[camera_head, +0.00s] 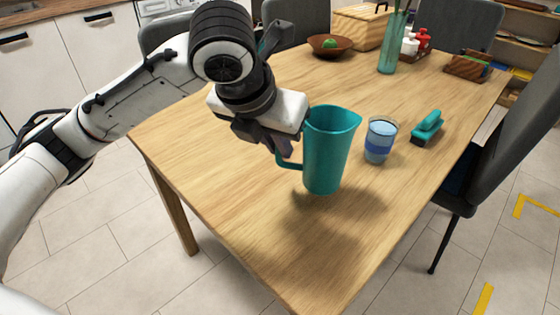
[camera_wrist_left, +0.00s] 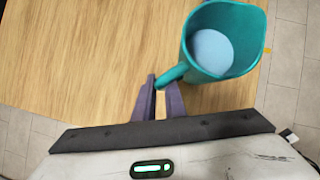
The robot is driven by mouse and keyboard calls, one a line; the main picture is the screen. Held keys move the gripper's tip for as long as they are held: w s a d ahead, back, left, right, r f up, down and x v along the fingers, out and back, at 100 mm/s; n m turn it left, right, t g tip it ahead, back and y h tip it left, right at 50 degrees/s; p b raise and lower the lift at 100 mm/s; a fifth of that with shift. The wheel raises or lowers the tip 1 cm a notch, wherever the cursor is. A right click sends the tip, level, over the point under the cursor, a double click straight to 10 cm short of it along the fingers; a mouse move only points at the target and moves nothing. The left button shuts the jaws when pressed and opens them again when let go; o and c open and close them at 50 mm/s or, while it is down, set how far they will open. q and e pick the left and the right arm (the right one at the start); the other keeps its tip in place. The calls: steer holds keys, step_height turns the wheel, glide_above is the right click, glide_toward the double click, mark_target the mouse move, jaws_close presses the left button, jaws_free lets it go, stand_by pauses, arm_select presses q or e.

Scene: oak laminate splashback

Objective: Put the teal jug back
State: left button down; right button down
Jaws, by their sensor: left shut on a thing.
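The teal jug (camera_head: 328,150) is upright over the near part of the wooden table (camera_head: 225,165), with its handle toward the left. Its shadow lies on the table around its base; I cannot tell whether the base touches the wood. My left gripper (camera_head: 282,148) is shut on the jug's handle. In the left wrist view the jug (camera_wrist_left: 248,72) is at the upper right, with a pale blue round area inside. The fingers of my left gripper (camera_wrist_left: 160,98) meet the handle there. My right gripper is not in view.
A blue-banded glass (camera_head: 380,140) stands just right of the jug. A teal stapler-like object (camera_head: 428,126) is further right. A brown bowl (camera_head: 330,46), a wooden box (camera_head: 362,28) and a tall teal vase (camera_head: 390,52) stand at the back. The table's left part is clear.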

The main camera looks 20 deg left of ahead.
mark_target(277, 156)
arm_select(q)
step_height(277, 156, down, 3)
steer(key=shift+f+b, duration=0.1)
steer(key=shift+b, duration=0.35)
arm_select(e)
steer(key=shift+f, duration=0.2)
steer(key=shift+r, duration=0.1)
arm_select(q)
steer(key=c, duration=1.8)
jaws_free()
steer(key=shift+f, duration=0.15)
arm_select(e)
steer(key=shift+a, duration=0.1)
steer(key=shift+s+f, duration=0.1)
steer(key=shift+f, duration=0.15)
